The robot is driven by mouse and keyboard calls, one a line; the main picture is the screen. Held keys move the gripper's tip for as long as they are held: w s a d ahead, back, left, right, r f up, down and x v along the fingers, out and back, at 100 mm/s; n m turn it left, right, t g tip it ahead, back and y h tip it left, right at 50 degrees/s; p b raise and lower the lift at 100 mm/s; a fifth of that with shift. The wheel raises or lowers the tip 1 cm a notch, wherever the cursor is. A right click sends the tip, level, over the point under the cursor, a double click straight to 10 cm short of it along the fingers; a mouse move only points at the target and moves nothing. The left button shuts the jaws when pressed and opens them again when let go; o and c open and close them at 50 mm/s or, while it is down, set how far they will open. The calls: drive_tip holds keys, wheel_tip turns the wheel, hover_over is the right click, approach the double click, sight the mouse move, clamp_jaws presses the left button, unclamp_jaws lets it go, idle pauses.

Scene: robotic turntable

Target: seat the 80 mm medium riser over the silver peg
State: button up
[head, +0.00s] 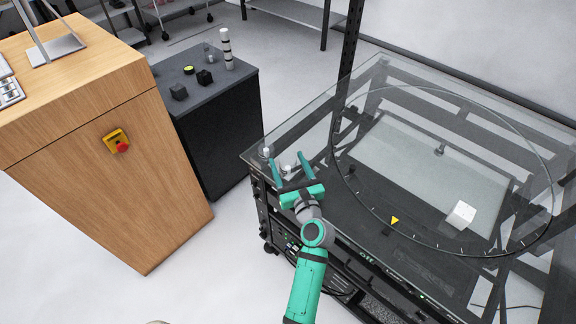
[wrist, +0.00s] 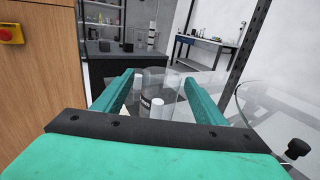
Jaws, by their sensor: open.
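My gripper (head: 287,158) is open, its two teal fingers pointing away from me over the near-left corner of the glass table. In the wrist view a clear, tube-like piece (wrist: 164,80) shows between the fingers, with gaps on both sides. It looks like the riser, but I cannot read its size. A pale, short cylinder (wrist: 158,106) and a dark band show at or through its lower part; I cannot tell whether they are inside it. In the head view a small grey upright peg (head: 440,150) stands on the round glass turntable; I cannot confirm it is the silver peg.
A silvery knob (head: 265,152) sits at the table's left corner. A dark cabinet (head: 225,130) with small pieces and a wooden cabinet (head: 105,185) stand left.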

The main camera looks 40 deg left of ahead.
drive_tip(key=shift+w+a, duration=0.2)
drive_tip(key=shift+a, duration=0.1)
drive_tip(key=shift+c, duration=0.6)
drive_tip(key=c, duration=1.2)
drive_tip(key=shift+r, duration=0.1)
